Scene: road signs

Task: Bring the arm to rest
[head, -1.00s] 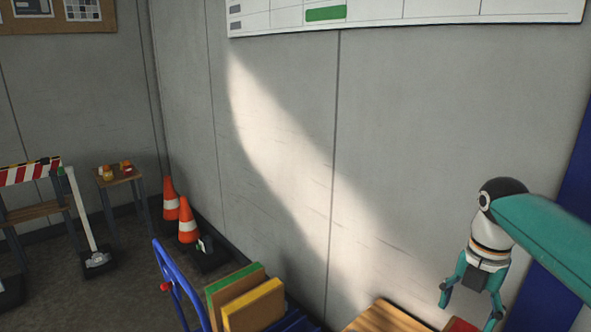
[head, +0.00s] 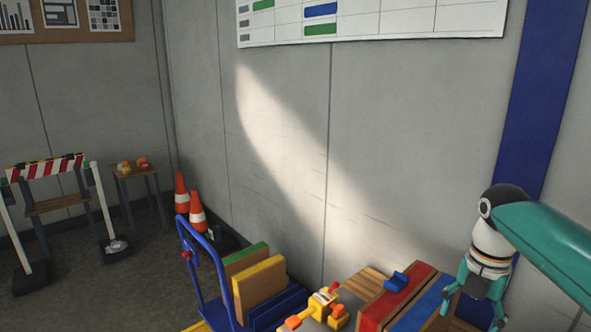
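My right gripper (head: 472,308) hangs from the teal and white arm at the right edge, pointing down. Its teal fingers are spread apart, and I see nothing between them. It is in front of a red and blue striped block (head: 405,300), at that block's right side; I cannot tell whether they touch. The lower part of the fingers is near the bottom edge of the picture. My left gripper is not in view.
A blue trolley (head: 190,262) carries green and yellow panels (head: 262,285). Orange and yellow parts (head: 323,305) lie left of the striped block. Traffic cones (head: 197,215), a striped barrier (head: 45,168) and a small stool (head: 135,172) stand further back.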

